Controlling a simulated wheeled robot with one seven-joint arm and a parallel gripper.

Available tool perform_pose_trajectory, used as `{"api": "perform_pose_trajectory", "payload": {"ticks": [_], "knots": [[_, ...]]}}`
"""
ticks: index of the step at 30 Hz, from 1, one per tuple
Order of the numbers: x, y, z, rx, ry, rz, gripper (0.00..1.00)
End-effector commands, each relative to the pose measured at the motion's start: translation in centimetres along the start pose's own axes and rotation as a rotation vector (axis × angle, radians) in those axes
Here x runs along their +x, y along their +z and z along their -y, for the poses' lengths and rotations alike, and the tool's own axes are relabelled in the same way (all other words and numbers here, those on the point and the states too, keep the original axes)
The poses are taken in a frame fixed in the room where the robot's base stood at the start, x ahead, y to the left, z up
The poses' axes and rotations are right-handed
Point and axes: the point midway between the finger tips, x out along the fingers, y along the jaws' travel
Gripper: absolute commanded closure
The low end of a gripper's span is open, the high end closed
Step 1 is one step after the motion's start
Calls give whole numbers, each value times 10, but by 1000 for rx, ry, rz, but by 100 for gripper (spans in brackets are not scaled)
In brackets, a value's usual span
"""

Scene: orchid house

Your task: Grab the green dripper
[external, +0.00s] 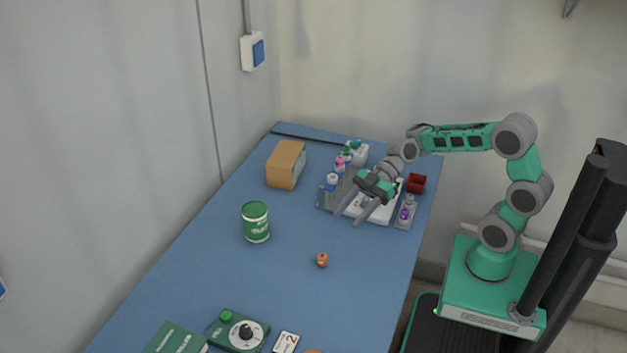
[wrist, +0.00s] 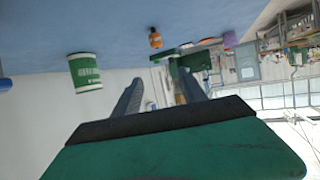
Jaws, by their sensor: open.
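The green dripper seems to be the small green-topped bottle (external: 346,153) in the row of small bottles at the back of the table, though it is tiny in the external view. Pink-topped and blue-topped bottles stand nearer in that row. My gripper (external: 364,216) is open and empty, its fingers pointing down and toward the front over the near side of the grey tray. It is in front of and to the right of the green-topped bottle, clearly apart from it. In the wrist view my two fingers (wrist: 160,78) are spread with nothing between them, and I cannot make out the dripper there.
A grey tray (external: 326,204) with a white device lies below my gripper. A cardboard box (external: 286,164), a green can (external: 256,222), a small orange object (external: 322,260) and a red container (external: 416,183) stand around. A green dial device (external: 237,331) is at the front. The table's middle is mostly clear.

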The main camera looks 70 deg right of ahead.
Motion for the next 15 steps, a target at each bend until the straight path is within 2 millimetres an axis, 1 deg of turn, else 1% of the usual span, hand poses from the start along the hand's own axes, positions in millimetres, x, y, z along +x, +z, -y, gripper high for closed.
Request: {"api": "perform_pose_trajectory", "payload": {"ticks": [1, 2, 3, 4, 6, 8, 9, 11, 12, 14, 15], "knots": [[-11, -27, -1, -16, 6, 0, 51], [-18, -43, -2, -17, 6, 0, 51], [-28, -67, -1, -18, 7, 0, 51], [-36, -82, -4, -13, 13, 1, 51], [-70, -64, -49, 59, 133, -2, 51], [-98, -53, -79, 96, 223, -4, 51], [-120, -45, -98, 120, 285, -5, 51], [-153, -31, -124, 157, 378, -5, 51], [-177, -21, -139, 182, 439, -5, 51], [-213, -5, -159, 216, 527, -4, 51], [-236, 6, -169, 238, 581, -2, 51]]}}
